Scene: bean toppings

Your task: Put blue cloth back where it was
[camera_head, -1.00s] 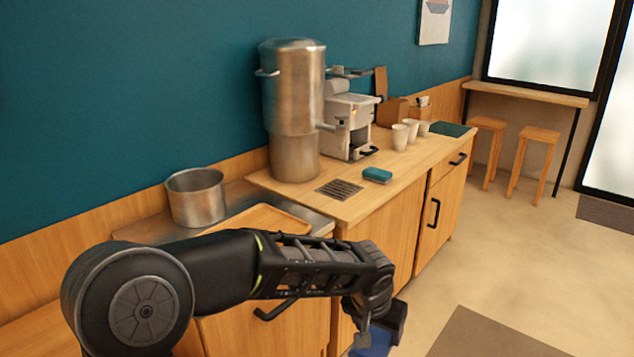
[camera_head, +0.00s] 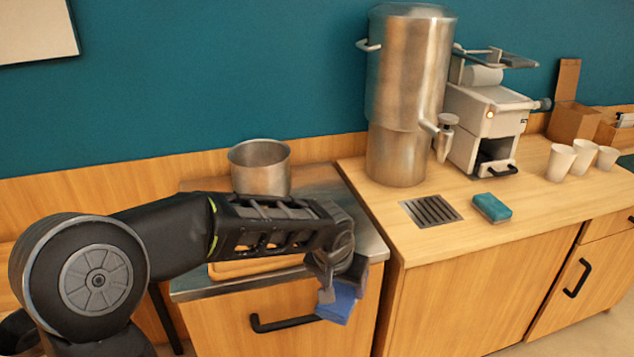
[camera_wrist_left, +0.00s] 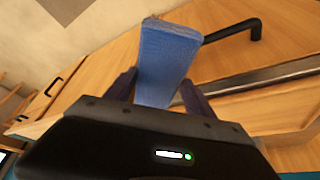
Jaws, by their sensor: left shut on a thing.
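The blue cloth (camera_head: 338,305) looks like a folded block and hangs from my left gripper (camera_head: 337,285). The left gripper is shut on it, in front of the lower cabinet's drawer, just right of the black handle (camera_head: 285,323). In the left wrist view the cloth (camera_wrist_left: 167,62) stands out between the two fingers of the gripper (camera_wrist_left: 155,90), with the handle behind it. My right gripper is not in view.
A steel pot (camera_head: 260,167) and a wooden tray (camera_head: 255,267), partly behind my arm, are on the steel counter. The higher wooden counter (camera_head: 370,228) carries a large steel urn (camera_head: 405,95), a drain grate (camera_head: 431,210), a teal sponge (camera_head: 492,208), a white machine (camera_head: 490,125) and paper cups (camera_head: 561,162).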

